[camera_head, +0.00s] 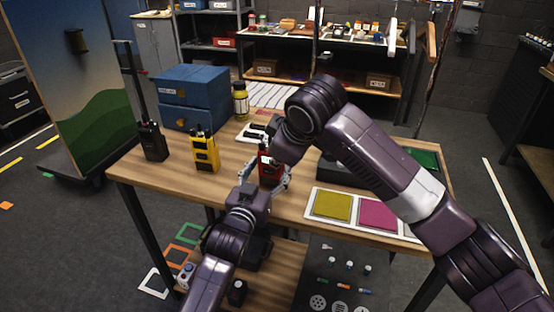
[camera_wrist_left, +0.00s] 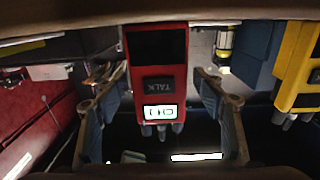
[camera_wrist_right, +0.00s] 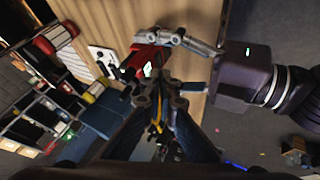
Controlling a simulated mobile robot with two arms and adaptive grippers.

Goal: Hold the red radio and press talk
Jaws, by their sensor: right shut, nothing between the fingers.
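The red radio (camera_head: 268,173) is near the middle of the table, upright. In the left wrist view the red radio (camera_wrist_left: 138,95) appears upside down, with a dark TALK button (camera_wrist_left: 157,84) and a lit screen (camera_wrist_left: 160,112). Whether the radio's base touches the table is hidden. My right gripper (camera_wrist_right: 158,88) is shut and empty, its tips close to the radio (camera_wrist_right: 142,57). Contact with the button is not visible.
A yellow radio (camera_head: 204,152) and a black radio (camera_head: 151,142) stand left on the table (camera_head: 180,182). Behind them are blue drawers (camera_head: 190,95) and a yellow bottle (camera_head: 240,100). A yellow pad (camera_head: 332,205) and a pink pad (camera_head: 379,214) lie at front right.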

